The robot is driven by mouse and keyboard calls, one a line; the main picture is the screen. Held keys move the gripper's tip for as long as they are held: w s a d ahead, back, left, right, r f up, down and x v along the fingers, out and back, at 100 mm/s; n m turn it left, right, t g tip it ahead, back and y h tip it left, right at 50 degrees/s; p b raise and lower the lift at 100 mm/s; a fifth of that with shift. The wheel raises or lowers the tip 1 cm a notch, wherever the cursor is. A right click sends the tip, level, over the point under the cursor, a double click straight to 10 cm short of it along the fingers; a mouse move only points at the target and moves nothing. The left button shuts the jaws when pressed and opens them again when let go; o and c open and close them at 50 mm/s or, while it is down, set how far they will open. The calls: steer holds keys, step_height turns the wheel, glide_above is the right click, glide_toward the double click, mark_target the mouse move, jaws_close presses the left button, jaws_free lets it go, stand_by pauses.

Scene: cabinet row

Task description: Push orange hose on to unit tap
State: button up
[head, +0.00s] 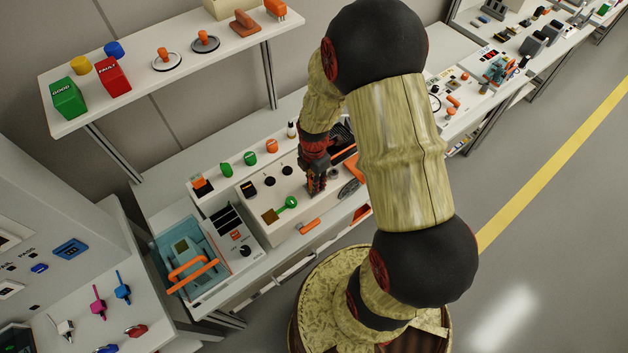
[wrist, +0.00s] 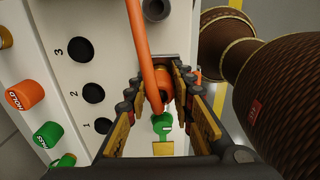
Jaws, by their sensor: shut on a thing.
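My gripper (head: 316,188) is over the front of the white unit (head: 263,222) in the head view. In the wrist view its fingers (wrist: 159,88) are closed around the end of the orange hose (wrist: 143,50). The hose runs up from between the fingers to the top edge of the picture. A green tap-like piece (wrist: 162,125) and a gold square (wrist: 163,149) show just below the held hose end. The green piece also shows in the head view (head: 287,204), left of my gripper. Whether the hose touches a tap is hidden by the fingers.
Dark round holes numbered 1 to 3 (wrist: 93,93) line the unit's face. Orange (wrist: 25,94) and green knobs (wrist: 48,135) stand beside it. A shelf (head: 150,83) with coloured blocks hangs above.

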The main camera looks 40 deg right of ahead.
steer(key=shift+f, duration=0.15)
steer(key=o, duration=1.2)
steer(key=shift+c, duration=0.2)
step_height(320, 180, up, 12)
